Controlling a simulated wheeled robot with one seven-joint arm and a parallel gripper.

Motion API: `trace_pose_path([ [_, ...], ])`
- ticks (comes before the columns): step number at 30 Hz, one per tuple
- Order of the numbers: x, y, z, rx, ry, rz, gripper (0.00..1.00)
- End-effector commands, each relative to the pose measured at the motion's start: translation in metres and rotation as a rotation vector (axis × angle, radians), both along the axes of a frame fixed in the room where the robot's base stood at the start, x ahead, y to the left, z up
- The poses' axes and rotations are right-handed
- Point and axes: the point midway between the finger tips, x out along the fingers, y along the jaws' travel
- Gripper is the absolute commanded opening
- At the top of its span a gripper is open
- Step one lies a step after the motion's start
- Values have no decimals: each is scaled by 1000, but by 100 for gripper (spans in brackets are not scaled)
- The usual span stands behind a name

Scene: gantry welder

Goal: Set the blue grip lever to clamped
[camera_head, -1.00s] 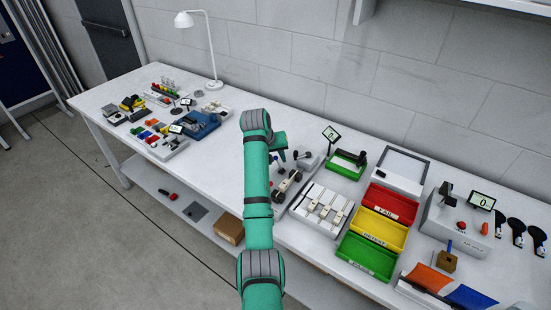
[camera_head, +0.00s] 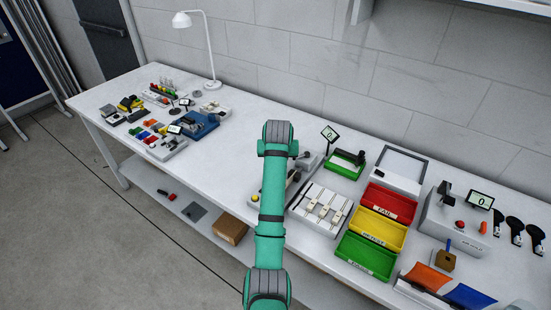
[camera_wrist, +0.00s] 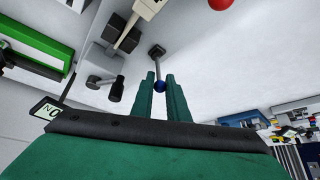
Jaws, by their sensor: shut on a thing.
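In the head view my arm covers the gripper and the blue knob. Part of the grey fixture (camera_head: 310,160) shows just right of my wrist. I cannot read the lever's setting.
In the wrist view a black-knobbed lever (camera_wrist: 118,86) stands left of the fingers, and a red ball (camera_wrist: 221,4) is at the top. In the head view a green fixture (camera_head: 342,170), a white switch tray (camera_head: 339,222) and a red bin (camera_head: 388,202) lie to the right.

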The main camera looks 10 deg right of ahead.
Motion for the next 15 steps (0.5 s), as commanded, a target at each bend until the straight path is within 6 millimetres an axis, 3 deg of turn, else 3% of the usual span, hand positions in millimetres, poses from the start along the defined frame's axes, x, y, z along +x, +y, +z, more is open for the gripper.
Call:
trace_pose_path([
  [15, -18, -23, -1, 361, -311, -4, 0],
])
